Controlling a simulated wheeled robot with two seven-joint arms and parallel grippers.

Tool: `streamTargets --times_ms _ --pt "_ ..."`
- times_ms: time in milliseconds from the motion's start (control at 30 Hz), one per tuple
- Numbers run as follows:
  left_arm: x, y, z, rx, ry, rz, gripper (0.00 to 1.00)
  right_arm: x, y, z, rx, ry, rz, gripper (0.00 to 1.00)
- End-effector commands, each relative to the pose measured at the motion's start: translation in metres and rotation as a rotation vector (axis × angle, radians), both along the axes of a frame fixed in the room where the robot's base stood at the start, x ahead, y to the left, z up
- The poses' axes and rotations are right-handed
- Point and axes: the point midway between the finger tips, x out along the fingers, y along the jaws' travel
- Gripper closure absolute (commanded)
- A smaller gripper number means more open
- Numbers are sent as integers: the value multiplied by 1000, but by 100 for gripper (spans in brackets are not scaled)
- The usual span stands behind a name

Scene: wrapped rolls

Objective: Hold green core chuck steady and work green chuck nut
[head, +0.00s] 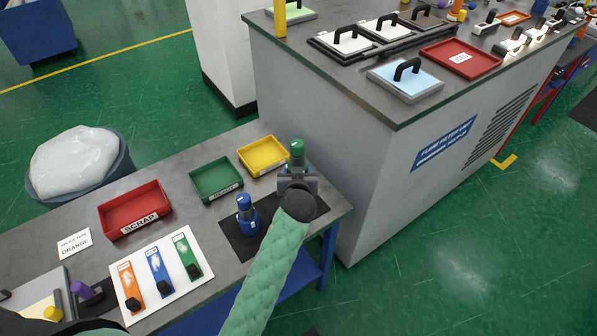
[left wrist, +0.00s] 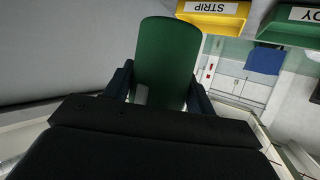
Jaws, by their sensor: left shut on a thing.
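The green core chuck (head: 297,160) stands near the far right corner of the low table, with a lighter green top part (head: 297,145). I cannot tell clearly where the nut meets the chuck body. My left gripper (head: 297,180), on the green-sleeved arm, is shut on the chuck from the near side and hides its lower part. In the left wrist view the fingers (left wrist: 160,95) close around a plain green cylinder (left wrist: 168,55). My right gripper is not in view.
A blue chuck (head: 247,217) stands left of the gripper on a dark mat (head: 236,242). Yellow (head: 262,157), green (head: 214,179) and red SCRAP (head: 135,212) trays lie behind. A white board (head: 140,272) with coloured strips is at the left. A tall grey cabinet (head: 370,150) stands close on the right.

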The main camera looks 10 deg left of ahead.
Motion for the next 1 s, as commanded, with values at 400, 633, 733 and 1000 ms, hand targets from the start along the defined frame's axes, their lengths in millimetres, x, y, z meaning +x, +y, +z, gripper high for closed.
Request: streamTargets --times_ms 400,633,733,1000 --pt "0 0 -4 -1 -2 0 88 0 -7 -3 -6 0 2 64" --pt "0 0 -9 -1 -1 0 88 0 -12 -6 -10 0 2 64" --pt "0 0 -11 -1 -1 0 88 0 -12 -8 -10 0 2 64" --pt "0 0 -17 -1 -1 0 88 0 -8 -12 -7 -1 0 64"
